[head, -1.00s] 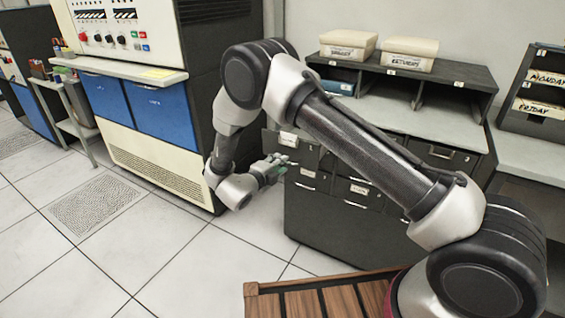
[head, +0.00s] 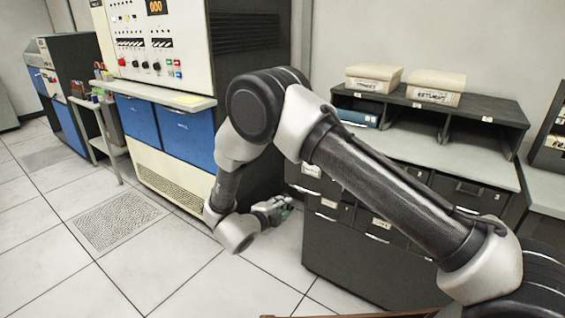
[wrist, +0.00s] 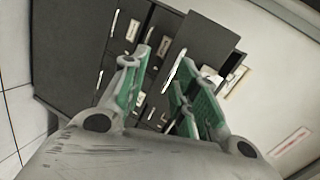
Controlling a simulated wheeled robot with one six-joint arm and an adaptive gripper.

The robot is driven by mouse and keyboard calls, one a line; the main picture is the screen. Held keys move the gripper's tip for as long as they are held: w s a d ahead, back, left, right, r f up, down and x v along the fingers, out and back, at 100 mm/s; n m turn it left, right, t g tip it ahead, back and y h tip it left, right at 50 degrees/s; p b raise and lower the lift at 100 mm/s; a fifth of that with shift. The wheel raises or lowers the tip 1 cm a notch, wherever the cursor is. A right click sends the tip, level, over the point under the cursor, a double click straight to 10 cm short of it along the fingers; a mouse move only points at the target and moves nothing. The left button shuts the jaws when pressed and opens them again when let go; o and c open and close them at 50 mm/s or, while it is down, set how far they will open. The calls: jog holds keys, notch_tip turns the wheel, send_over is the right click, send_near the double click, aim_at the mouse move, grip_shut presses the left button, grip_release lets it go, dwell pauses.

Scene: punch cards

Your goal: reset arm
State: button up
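My gripper (head: 274,209) is at the end of my arm, low in front of the dark filing cabinet (head: 345,255) in the head view. The cabinet's drawers (wrist: 113,50) with pale labels and handles show beyond the fingers, and one drawer (wrist: 205,48) appears to stick out. My arm is bent, with its elbow high and the wrist hanging down.
A control console (head: 150,50) with blue panels stands at the left. Two labelled boxes (head: 436,86) sit on the dark shelf unit (head: 490,108) above the cabinet. A small side table (head: 100,112) stands by the console. Open tiled floor (head: 150,265) lies at the front left.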

jog(key=a+f+n+g+y, duration=0.2)
jog(key=a+f+n+y, duration=0.3)
jog(key=f+n, duration=0.2)
jog(key=s+a+r+n+g+y, duration=0.4)
jog(key=s+n+g+y, duration=0.15)
jog(key=n, duration=0.35)
jog(key=s+d+r+n+h, duration=0.1)
jog(key=s+d+r+n, duration=0.1)
jog(key=s+d+r, duration=0.6)
jog(key=s+d+r+n+h, duration=0.1)
jog(key=s+d+r+n, duration=0.1)
jog(key=s+d+r, duration=0.7)
jog(key=s+d+r+n+h, duration=0.1)
jog(key=s+d+r+n, duration=0.2)
jog(key=s+d+r, duration=0.6)
jog(key=d+r, duration=0.5)
jog(key=d, duration=0.4)
jog(key=d+r, duration=0.5)
jog(key=d, duration=0.4)
jog(key=shift+s+g, duration=0.15)
jog(key=shift+g, duration=0.2)
